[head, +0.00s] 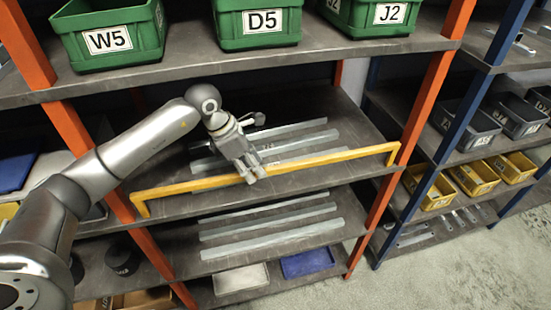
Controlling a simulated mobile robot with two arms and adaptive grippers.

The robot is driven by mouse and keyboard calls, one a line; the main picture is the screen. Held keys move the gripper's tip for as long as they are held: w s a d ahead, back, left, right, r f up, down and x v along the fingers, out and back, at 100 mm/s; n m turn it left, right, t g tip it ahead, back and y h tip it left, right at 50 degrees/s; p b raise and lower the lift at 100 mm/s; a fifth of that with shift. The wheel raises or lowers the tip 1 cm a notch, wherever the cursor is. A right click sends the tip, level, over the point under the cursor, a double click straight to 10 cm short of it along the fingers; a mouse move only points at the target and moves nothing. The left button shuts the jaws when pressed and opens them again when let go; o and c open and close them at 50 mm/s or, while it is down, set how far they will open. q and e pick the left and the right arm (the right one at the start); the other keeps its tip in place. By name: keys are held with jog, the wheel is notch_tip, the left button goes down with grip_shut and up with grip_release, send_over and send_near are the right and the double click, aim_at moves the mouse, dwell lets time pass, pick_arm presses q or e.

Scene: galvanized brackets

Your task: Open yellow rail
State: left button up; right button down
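The yellow rail (320,159) is a long bar running across the front of the middle shelf, between the two orange uprights. Its ends bend down toward the shelf edge. My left gripper (253,174) is at the middle of the rail, its fingers pointing down and covering a short piece of it. I cannot tell whether the fingers are closed around the rail or only beside it. Behind the rail, several galvanized brackets (300,142) lie on the shelf, partly hidden by my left gripper. My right gripper is not in view.
Green bins marked W5 (84,52), D5 (283,38) and J2 (418,13) stand on the shelf above. More metal strips (285,229) lie on the shelf below. Orange uprights (425,95) flank the rail. Another rack with grey and yellow bins (433,201) stands at right.

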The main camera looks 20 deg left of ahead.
aim_at(277, 167)
pick_arm(q)
jog(key=w+d, duration=0.1)
jog(key=w+d+p, duration=0.1)
jog(key=d, duration=0.1)
jog(key=w+d+p, duration=0.1)
jog(key=d, duration=0.1)
jog(key=shift+r, duration=0.2)
jog(key=shift+w+d+f+p, duration=0.15)
jog(key=shift+w+f+p, duration=0.1)
jog(key=shift+f+p, duration=0.25)
jog(key=shift+s+f, duration=0.1)
jog(key=shift+f, duration=0.1)
jog(key=shift+c, duration=0.3)
grip_shut()
